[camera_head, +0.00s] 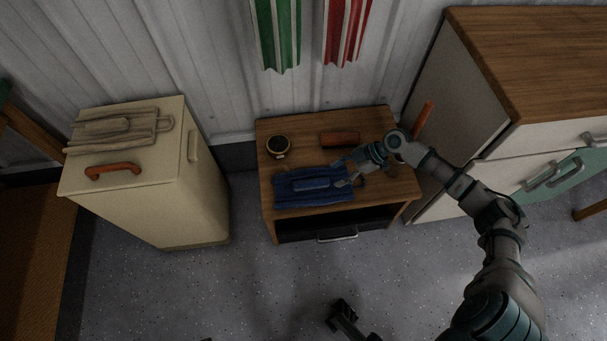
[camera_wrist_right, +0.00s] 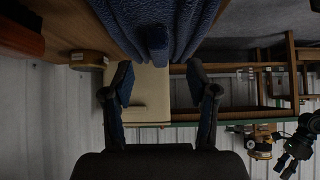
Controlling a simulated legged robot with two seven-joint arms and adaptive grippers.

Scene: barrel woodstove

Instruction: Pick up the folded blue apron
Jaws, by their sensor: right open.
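The folded blue apron (camera_head: 290,199) lies flat on top of a small wooden cabinet, with a raised blue strip across its middle. My right gripper (camera_head: 344,173) is open at the apron's right edge, its fingers parted and pointing left along it. In the right wrist view, the apron (camera_wrist_right: 185,22) hangs at the top of the picture, with its strip pointing between the parted fingers (camera_wrist_right: 167,85). Nothing is held between them. I cannot tell whether a finger touches the cloth.
On the wooden cabinet (camera_head: 385,202), a round dark tin (camera_head: 278,146) and a reddish-brown block (camera_head: 339,139) lie behind the apron. A cream bin (camera_head: 190,220) stands left, a larger cabinet (camera_head: 540,50) right. Green and red striped cloths hang behind.

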